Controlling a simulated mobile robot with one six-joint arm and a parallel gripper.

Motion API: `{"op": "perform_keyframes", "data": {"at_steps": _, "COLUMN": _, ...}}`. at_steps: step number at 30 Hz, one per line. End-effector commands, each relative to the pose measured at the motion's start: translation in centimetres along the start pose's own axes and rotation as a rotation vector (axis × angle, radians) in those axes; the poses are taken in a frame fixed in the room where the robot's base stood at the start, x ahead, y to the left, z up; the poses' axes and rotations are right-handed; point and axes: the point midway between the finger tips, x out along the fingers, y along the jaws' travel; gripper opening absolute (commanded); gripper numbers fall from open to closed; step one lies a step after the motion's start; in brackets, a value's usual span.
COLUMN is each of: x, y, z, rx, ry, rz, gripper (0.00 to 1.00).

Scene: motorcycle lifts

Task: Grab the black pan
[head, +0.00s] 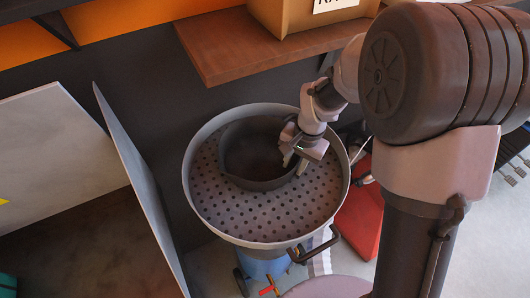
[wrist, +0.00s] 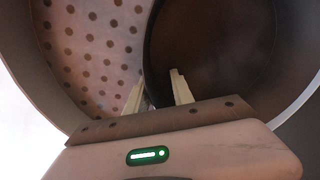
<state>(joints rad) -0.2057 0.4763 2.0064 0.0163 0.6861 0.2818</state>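The black pan (head: 248,150) is a round, deep, dark vessel standing on the perforated plate (head: 222,205) of a round grey basin. My gripper (head: 293,164) is at the right side of the pan, pointing down at its wall. In the wrist view the pan's dark inside (wrist: 215,45) fills the middle and right. My gripper (wrist: 157,80) shows two pale fingers with a gap between them. The left finger is over the perforated plate outside the pan, the right one over the pan's inside, with the rim between. I see no clear contact.
The basin (head: 188,170) has a raised rim and a dark handle (head: 318,247) at front right. A brown shelf (head: 238,50) with a cardboard box (head: 297,14) is above and behind. An upright grey panel (head: 135,170) stands on the left. A red object (head: 360,220) lies right of the basin.

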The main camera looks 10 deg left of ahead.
Motion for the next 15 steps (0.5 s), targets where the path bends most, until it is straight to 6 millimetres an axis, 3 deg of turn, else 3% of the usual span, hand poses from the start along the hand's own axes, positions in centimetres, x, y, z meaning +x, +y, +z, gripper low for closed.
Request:
{"op": "perform_keyframes", "data": {"at_steps": 3, "x": -0.08, "y": 0.0, "z": 0.0, "rx": 0.0, "ry": 0.0, "rz": 0.0, "gripper": 0.25}}
{"op": "perform_keyframes", "data": {"at_steps": 7, "x": -0.09, "y": 0.0, "z": 0.0, "rx": 0.0, "ry": 0.0, "rz": 0.0, "gripper": 0.0}}
{"op": "perform_keyframes", "data": {"at_steps": 15, "x": -0.09, "y": 0.01, "z": 0.02, "rx": 0.0, "ry": -0.001, "rz": 0.0, "gripper": 0.0}}
